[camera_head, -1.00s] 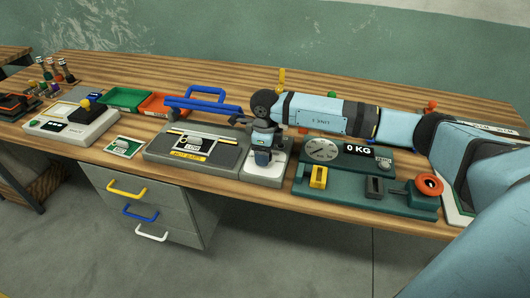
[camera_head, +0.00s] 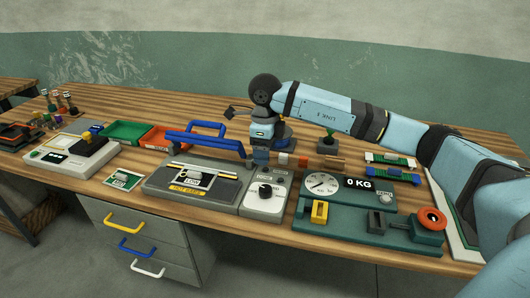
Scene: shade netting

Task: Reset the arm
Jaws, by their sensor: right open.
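My right arm comes in from the right with light-blue links and a black wrist joint. Its gripper (camera_head: 260,158) points down over the bench, behind the grey control box (camera_head: 264,196) with a black knob. The gripper is small and partly merges with things behind it; it is open and I see nothing held in it. My left gripper is out of view.
The wooden bench (camera_head: 330,230) holds a hot-bars press (camera_head: 196,186) with blue handles and a green scale base (camera_head: 350,228) reading 0 KG. Green (camera_head: 123,130) and orange trays stand at left.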

